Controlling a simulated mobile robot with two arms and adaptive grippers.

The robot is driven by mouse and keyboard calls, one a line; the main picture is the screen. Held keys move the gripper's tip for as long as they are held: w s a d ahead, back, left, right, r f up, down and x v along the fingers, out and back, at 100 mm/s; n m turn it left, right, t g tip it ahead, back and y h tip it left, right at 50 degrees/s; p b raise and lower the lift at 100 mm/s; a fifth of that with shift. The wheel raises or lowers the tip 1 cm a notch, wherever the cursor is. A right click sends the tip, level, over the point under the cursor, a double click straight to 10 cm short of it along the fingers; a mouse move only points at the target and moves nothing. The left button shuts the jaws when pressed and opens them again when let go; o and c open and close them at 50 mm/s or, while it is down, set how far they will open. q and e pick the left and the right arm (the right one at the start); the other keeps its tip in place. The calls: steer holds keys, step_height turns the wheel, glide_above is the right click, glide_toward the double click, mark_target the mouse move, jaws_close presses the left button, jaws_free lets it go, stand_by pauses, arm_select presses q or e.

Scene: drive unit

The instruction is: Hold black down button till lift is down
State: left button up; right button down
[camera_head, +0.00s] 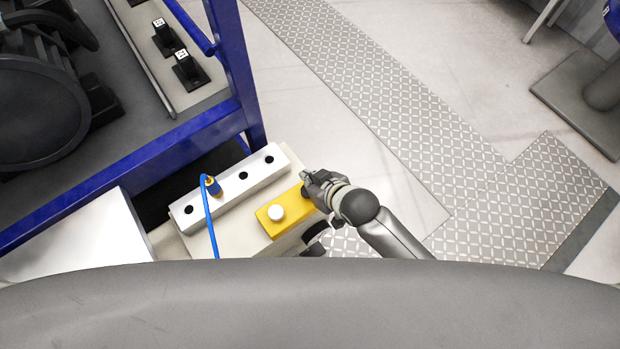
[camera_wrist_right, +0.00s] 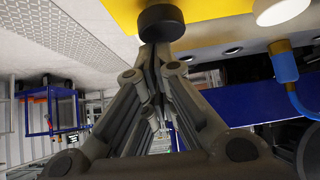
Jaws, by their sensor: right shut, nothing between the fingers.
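The yellow control box (camera_head: 292,207) sits on a pale housing beside the blue frame. It carries a white button (camera_head: 276,213) and a black button (camera_wrist_right: 161,23). My right gripper (camera_head: 307,179) is over the black button's end of the box and hides most of that button in the head view. In the right wrist view, the closed fingertips (camera_wrist_right: 154,52) meet the black button's edge; I cannot tell whether it is pressed in. The fingers hold nothing. The white button also shows in the right wrist view (camera_wrist_right: 281,10). My left gripper is not in view.
A white strip with several dark holes (camera_head: 232,190) lies left of the yellow box, with a blue cable (camera_head: 209,225) plugged into it. The blue lift frame (camera_head: 229,60) stands behind with dark machinery (camera_head: 40,95).

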step_height(320, 180, down, 2)
steer(key=shift+s+f, duration=0.1)
steer(key=shift+s+d+f, duration=0.1)
steer(key=shift+s+f, duration=0.05)
steer(key=shift+f, duration=0.1)
steer(key=shift+s+f, duration=0.15)
stand_by(1.6)
stand_by(3.3)
steer(key=shift+r+p, duration=0.35)
steer(key=shift+r, duration=0.2)
steer(key=r+p, duration=0.2)
steer(key=r, duration=0.1)
steer(key=r+p, duration=0.1)
steer(key=p, duration=0.1)
steer(key=shift+w+r, duration=0.3)
steer(key=v, duration=0.9)
steer(key=shift+r, duration=0.2)
steer(key=shift+s, duration=0.15)
